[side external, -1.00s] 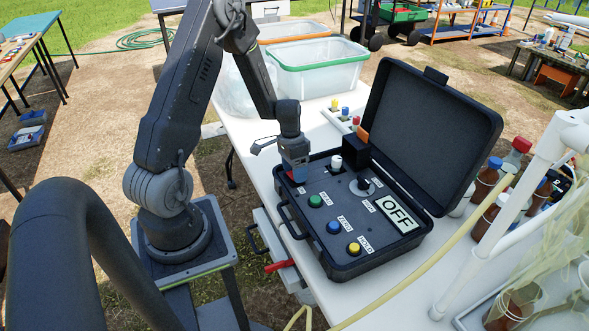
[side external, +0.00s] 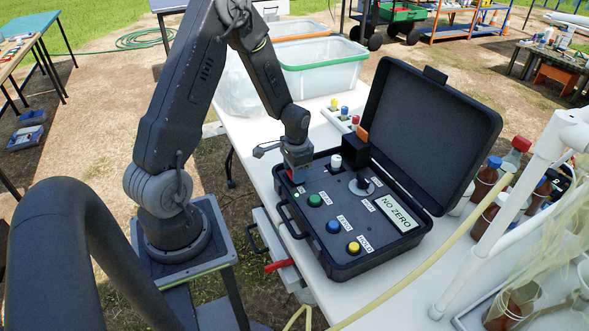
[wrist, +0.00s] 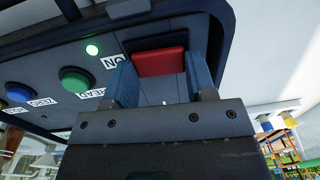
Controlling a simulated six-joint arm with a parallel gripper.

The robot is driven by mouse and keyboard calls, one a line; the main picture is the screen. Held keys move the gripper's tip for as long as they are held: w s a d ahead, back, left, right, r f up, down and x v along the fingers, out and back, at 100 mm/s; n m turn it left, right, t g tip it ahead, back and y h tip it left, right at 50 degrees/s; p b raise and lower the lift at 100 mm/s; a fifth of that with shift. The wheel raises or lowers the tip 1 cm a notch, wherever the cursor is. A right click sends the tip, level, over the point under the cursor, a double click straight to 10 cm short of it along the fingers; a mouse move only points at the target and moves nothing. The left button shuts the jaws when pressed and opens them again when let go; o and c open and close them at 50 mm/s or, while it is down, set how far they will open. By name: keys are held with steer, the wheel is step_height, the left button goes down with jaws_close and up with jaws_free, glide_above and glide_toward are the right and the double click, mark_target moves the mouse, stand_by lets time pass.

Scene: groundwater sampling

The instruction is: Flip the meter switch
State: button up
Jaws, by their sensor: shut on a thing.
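The meter (side external: 318,240) is a black case standing open on the white table. Its display (side external: 396,213) reads NO ZERO. The meter switch (wrist: 160,62) is a red rocker at the panel's edge, beside the ON label (wrist: 115,62). A small green light (wrist: 92,50) glows near it. My gripper (side external: 298,172) is down at the case's near left corner. In the wrist view its blue fingers (wrist: 162,75) stand on either side of the red rocker, shut on it. In the side view the gripper mostly hides the switch.
Green (side external: 315,200), blue (side external: 333,227) and yellow (side external: 354,248) buttons line the panel. A black holder with an orange top (side external: 362,134) and the raised lid (side external: 430,130) stand behind. Brown bottles (side external: 485,180) and a hose (side external: 430,270) lie to the right.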

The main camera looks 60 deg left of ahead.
stand_by(0.3)
steer(key=o, duration=0.9)
steer(key=shift+o, duration=0.2)
step_height(320, 180, up, 14)
steer(key=d, duration=0.1)
steer(key=s+d+r+t, duration=0.2)
steer(key=s+d+r, duration=0.4)
steer(key=d, duration=0.3)
steer(key=s+d+r+t, duration=0.3)
steer(key=s+d+r, duration=0.3)
steer(key=d, duration=0.4)
steer(key=shift+s+d+r+t+h, duration=0.15)
steer(key=shift+s+r+t+h, duration=0.15)
steer(key=shift+r, duration=0.55)
